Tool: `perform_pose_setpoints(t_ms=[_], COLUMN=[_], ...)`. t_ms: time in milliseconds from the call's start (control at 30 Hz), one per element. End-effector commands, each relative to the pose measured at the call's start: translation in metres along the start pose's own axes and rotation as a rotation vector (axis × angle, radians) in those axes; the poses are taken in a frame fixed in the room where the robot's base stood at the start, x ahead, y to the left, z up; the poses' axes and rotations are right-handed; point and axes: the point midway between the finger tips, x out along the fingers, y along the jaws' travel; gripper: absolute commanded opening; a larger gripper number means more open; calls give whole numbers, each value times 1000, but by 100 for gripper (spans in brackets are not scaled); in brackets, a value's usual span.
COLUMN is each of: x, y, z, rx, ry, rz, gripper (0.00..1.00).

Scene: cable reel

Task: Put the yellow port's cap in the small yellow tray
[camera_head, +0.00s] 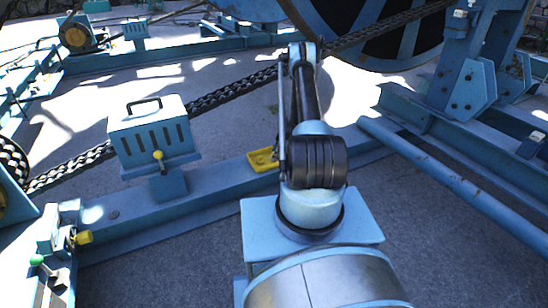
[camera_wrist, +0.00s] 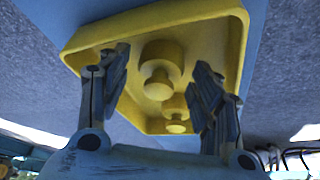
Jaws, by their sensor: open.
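The small yellow tray (camera_head: 263,160) sits on the blue beam, just left of my arm in the head view. It fills the upper middle of the wrist view (camera_wrist: 90,38). Inside it are two yellow knobbed pieces, a larger cap-like one (camera_wrist: 160,70) and a smaller one (camera_wrist: 177,114). I cannot tell which is the yellow port's cap. My gripper (camera_wrist: 163,78) is open, its fingers apart on either side of the larger piece, with nothing visibly gripped. In the head view my arm hides the gripper.
A blue slotted box (camera_head: 150,130) with a handle and yellow knob stands left of the tray. A yellow fitting (camera_head: 83,238) and a green knob (camera_head: 37,260) are lower left. A heavy chain (camera_head: 235,90) runs behind; a blue pipe (camera_head: 450,180) lies right.

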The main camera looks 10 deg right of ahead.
Motion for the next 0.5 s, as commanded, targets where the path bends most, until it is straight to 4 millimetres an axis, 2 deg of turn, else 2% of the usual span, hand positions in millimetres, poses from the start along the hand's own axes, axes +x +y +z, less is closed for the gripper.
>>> perform_pose_setpoints(t_ms=[167,500], x=[-21,-77], y=[0,0], z=[0,0], rx=[2,2], ry=[0,0], rz=[1,0], gripper=[59,59])
